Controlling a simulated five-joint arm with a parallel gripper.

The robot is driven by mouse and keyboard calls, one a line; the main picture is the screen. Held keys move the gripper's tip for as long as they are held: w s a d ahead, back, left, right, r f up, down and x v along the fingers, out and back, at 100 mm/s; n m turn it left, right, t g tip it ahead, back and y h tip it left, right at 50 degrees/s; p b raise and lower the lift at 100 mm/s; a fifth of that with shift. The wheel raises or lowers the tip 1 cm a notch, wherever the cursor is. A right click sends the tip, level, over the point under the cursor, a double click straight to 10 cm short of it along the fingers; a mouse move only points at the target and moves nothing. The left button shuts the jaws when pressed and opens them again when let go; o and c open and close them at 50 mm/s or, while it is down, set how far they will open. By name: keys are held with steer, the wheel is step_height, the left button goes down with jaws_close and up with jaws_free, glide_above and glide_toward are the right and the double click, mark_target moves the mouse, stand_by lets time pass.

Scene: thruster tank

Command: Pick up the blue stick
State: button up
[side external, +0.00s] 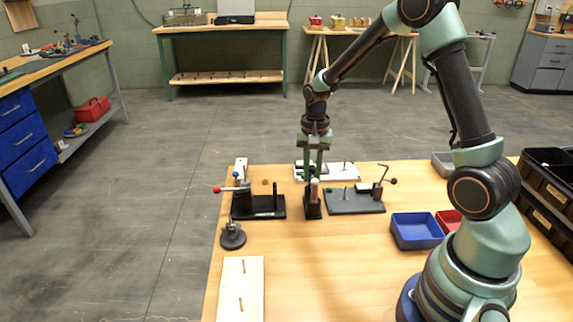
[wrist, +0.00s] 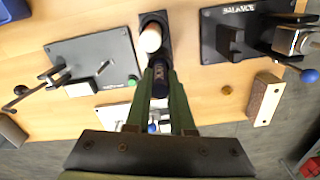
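The blue stick (wrist: 160,80) shows in the wrist view as a short, very dark blue upright piece between the green fingertips of my gripper (wrist: 161,72). The fingers lie on both sides of the stick with little or no gap. I cannot tell whether they press on it. The stick's lower part is hidden.
A black fixture with a red-knobbed lever (side external: 258,206) stands left of the holder, and a grey plate with a clamp (side external: 354,200) right. A white plate (side external: 340,171) lies behind. A blue bin (side external: 416,231) sits further right. The front middle of the table is clear.

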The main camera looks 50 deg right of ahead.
jaws_close()
steer(key=shift+r, duration=0.1)
step_height(320, 180, up, 20)
stand_by(0.5)
stand_by(0.6)
steer(key=w+a+f+n, duration=0.2)
steer(key=a+f+n, duration=0.2)
steer(key=a, duration=0.7)
steer(key=w+a+f+n, duration=0.3)
steer(key=a+f+n, duration=0.2)
steer(key=a, duration=0.7)
steer(key=shift+a+f, duration=0.15)
steer(key=shift+f, duration=1.1)
